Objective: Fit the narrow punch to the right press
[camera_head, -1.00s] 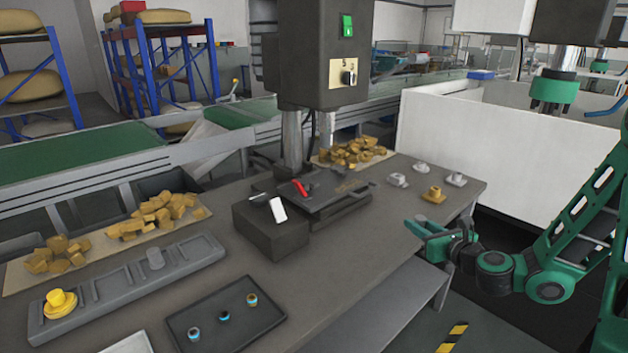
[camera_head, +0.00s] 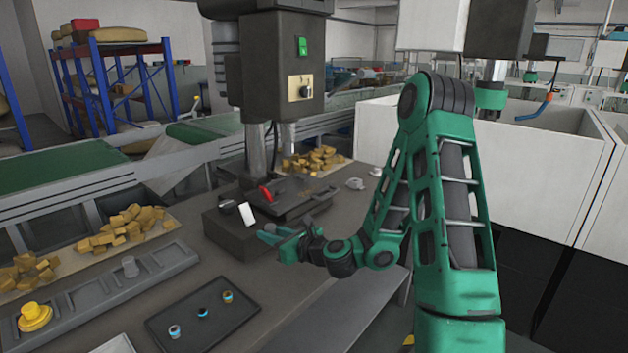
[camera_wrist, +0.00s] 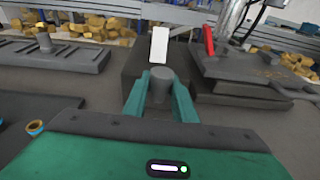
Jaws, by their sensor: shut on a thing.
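A second machine (camera_head: 490,95) with a green lower part stands behind at the upper right. Another grey punch (camera_head: 130,267) stands in the slotted tray (camera_head: 165,258).
A yellow knobbed part (camera_head: 34,314) sits in the slotted tray's near end. A black tray (camera_head: 240,312) holds three small ringed parts. Metal chunks (camera_head: 130,225) lie at the left and behind the press. A pale part (camera_head: 355,184) lies right of the bed. White partitions (camera_head: 560,150) stand at the right.

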